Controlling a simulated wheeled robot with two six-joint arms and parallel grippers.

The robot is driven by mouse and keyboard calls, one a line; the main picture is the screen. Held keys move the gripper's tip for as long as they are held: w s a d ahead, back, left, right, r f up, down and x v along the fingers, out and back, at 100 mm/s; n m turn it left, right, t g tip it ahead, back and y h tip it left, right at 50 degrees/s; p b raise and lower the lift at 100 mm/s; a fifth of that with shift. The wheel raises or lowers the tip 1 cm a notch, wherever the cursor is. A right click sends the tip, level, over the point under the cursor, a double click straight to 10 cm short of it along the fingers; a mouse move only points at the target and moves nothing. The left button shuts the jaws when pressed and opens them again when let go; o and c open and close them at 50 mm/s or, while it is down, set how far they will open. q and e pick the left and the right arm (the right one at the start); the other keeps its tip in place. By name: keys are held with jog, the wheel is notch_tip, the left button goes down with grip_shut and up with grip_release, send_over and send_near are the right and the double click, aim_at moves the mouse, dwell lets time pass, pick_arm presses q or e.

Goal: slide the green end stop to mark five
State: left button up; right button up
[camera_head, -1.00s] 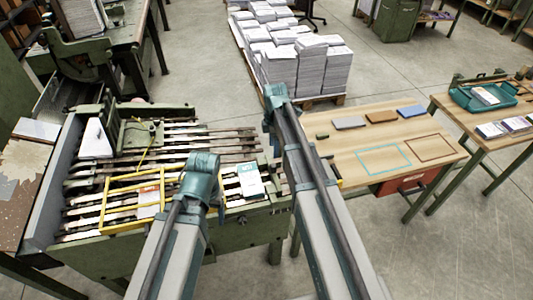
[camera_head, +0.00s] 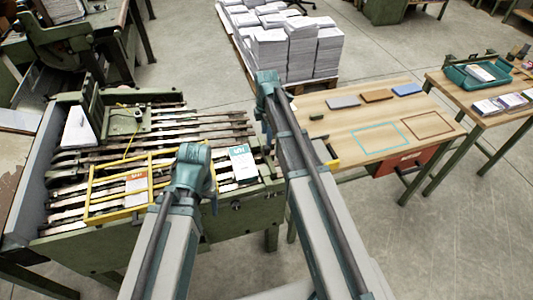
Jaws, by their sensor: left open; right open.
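A small dark green block (camera_head: 316,117) lies on the left part of the wooden table (camera_head: 345,131); I cannot tell whether it is the green end stop. The large green machine (camera_head: 232,217) stands at the left with long metal bars and a yellow frame (camera_head: 119,171) across them. No scale and no mark five can be read at this size. My two arms reach in from below, the left over the machine's front edge, the right between machine and table.
Orange and teal labelled paper bundles lie in the machine (camera_head: 242,163). Grey, brown and blue pads (camera_head: 377,95) lie at the table's back, behind teal and brown outlines. A pallet of paper stacks (camera_head: 297,52) stands behind. A side table at right holds a teal bin (camera_head: 478,76).

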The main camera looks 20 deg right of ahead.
aim_at(267, 147)
notch_tip(267, 147, down, 8)
jog(key=b, duration=0.6)
jog(key=shift+r+b, duration=0.1)
jog(key=shift+b, duration=0.3)
jog(key=shift+c, duration=0.3)
grip_shut()
dwell(0.4)
